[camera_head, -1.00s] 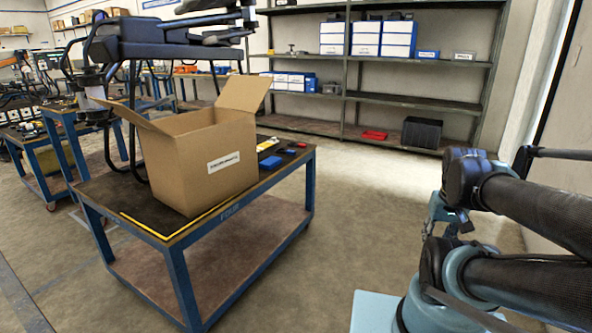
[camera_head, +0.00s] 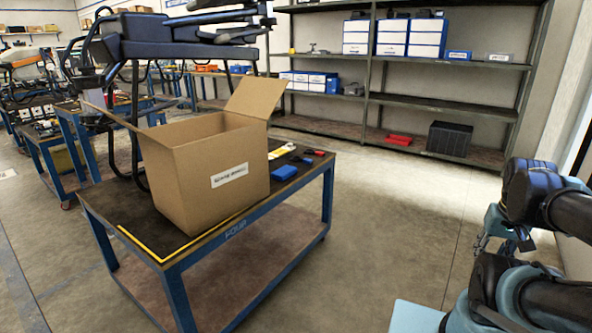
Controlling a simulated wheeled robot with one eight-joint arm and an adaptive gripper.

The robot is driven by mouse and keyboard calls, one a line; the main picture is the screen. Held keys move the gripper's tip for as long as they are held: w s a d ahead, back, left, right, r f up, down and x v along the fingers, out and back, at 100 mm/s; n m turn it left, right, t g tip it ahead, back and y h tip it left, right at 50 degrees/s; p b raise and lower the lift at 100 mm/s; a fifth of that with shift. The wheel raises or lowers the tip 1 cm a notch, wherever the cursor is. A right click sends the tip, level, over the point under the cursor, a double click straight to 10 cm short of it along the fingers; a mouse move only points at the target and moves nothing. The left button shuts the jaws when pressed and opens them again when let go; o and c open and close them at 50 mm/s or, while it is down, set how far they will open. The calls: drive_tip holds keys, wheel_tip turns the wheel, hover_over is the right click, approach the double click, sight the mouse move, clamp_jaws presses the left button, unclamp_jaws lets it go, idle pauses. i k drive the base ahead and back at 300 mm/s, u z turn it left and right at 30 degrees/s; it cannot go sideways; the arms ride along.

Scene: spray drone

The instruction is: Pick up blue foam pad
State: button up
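A blue foam pad (camera_head: 284,173) appears to be the small, flat blue block on the dark top of the blue-framed cart (camera_head: 190,255). It lies just right of the open cardboard box (camera_head: 205,180), apart from it, with nothing on top.
Beside the pad lie a yellow-and-white item (camera_head: 281,151) and small blue and red pieces (camera_head: 316,152). A dark machine (camera_head: 180,40) with arms rises behind the box. Shelves (camera_head: 440,103) line the back wall. Floor (camera_head: 385,215) right of the cart is clear.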

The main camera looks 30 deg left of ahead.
sight(285, 172)
drive_tip(key=u, duration=0.2)
drive_tip(key=i, duration=1.15)
drive_tip(key=u, duration=0.7)
drive_tip(key=i, duration=0.45)
drive_tip(key=u, duration=0.1)
